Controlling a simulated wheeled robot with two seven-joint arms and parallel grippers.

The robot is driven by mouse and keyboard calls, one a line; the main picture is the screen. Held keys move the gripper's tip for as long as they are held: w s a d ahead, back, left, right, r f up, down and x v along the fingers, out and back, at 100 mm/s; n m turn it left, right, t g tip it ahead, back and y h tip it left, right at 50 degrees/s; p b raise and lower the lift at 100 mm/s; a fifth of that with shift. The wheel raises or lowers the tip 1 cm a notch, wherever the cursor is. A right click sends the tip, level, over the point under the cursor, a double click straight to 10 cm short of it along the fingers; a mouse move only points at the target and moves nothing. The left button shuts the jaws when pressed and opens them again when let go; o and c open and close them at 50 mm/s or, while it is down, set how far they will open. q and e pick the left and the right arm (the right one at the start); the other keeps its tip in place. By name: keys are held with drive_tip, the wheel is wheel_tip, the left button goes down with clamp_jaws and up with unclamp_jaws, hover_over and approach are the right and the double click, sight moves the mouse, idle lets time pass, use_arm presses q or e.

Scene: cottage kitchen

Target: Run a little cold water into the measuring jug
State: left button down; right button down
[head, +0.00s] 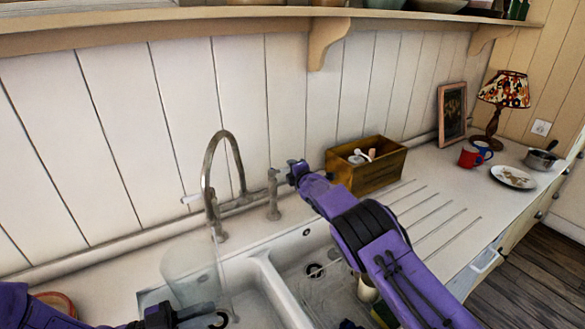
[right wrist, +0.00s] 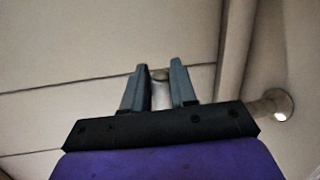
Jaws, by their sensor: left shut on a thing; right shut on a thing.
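The clear measuring jug (head: 188,268) is upright over the left basin, below the curved spout (head: 207,165). My left gripper (head: 205,316) is at its lower side, shut on it; the grip itself is partly hidden at the bottom edge. The right-hand tap (head: 273,195) stands beside the spout at the wall. My right gripper (head: 290,172) is at the top of this tap. In the right wrist view its fingers (right wrist: 160,88) are closed around a small round end (right wrist: 160,75), seemingly the tap handle. I cannot make out any water stream or level in the jug.
A red mug (head: 469,157), a plate (head: 513,177), a saucepan (head: 541,159) and a lamp (head: 504,90) stand at the right. A shelf (head: 180,25) runs above. The ribbed drainer is clear.

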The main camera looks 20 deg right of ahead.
drive_tip(key=h, duration=0.1)
drive_tip(key=s+m+h, duration=0.1)
drive_tip(key=m+h, duration=0.1)
drive_tip(key=shift+s+a+f, duration=0.15)
drive_tip(key=shift+s+f, duration=0.1)
drive_tip(key=shift+s, duration=0.1)
drive_tip(key=c, duration=1)
unclamp_jaws()
drive_tip(key=shift+r, duration=0.1)
drive_tip(key=v, duration=0.7)
drive_tip(key=shift+s+r, duration=0.1)
drive_tip(key=shift+s, duration=0.05)
drive_tip(key=shift+a, duration=0.1)
